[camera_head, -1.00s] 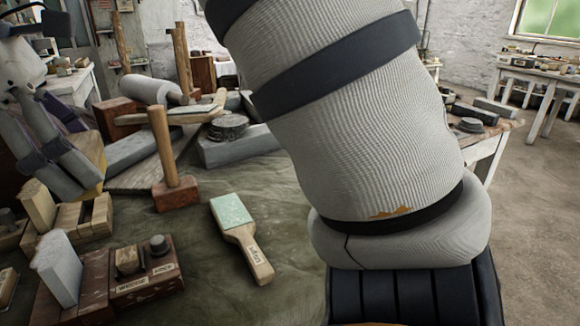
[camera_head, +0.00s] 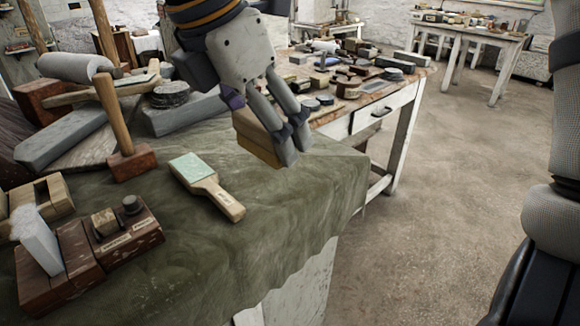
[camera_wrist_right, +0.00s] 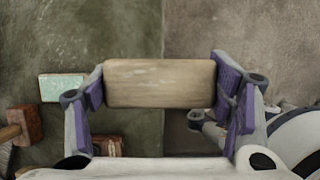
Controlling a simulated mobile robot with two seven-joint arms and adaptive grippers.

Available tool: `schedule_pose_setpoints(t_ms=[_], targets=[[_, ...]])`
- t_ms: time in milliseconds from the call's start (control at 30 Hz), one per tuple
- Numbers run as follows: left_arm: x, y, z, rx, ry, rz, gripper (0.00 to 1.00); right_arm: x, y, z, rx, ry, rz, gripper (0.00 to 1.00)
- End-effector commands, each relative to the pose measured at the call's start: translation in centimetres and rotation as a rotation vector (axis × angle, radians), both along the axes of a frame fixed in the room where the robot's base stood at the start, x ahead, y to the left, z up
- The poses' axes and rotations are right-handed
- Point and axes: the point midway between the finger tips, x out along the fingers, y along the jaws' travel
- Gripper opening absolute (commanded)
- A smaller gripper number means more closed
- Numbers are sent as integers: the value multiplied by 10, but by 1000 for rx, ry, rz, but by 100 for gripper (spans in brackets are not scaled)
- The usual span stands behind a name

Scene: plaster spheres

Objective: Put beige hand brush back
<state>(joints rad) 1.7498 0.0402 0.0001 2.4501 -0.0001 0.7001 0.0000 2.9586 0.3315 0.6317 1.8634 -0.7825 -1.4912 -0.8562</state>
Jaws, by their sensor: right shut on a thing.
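The beige hand brush (camera_head: 248,130) is a small block with a pale wooden top and a yellowish lower layer. My right gripper (camera_head: 283,143) is shut on it and holds it above the cloth-covered table, near the table's right edge. In the right wrist view its plain wooden back (camera_wrist_right: 160,83) spans the space between the purple-padded fingers (camera_wrist_right: 165,95). In the head view the fingers partly hide the brush. My left gripper is in neither view now.
A paddle with a pale green face (camera_head: 207,186) lies on the green cloth (camera_head: 290,215). Left of it are a mallet (camera_head: 132,163), a reddish-brown holder (camera_head: 85,262) and grey slabs (camera_head: 62,135). A second cluttered table (camera_head: 400,105) stands behind. Bare floor lies right.

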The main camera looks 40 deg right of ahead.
Motion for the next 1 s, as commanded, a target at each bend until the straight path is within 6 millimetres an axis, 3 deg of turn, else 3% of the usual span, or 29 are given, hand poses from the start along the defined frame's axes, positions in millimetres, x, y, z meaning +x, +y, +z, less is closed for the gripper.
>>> schedule_pose_setpoints(t_ms=[67,200,400,600,767,867,1000], targets=[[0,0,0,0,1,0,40,9,-3,-5,-3,3,3,52],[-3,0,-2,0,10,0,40,44,-20,-22,-11,2,1,52],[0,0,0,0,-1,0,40,68,-30,-32,-7,-6,1,52],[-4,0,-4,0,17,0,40,103,-46,-71,-2,7,4,52],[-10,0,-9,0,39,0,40,116,-51,-88,-2,8,4,52],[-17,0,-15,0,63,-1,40,129,-58,-109,-1,12,4,52],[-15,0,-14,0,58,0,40,127,-57,-128,-2,4,4,52]])
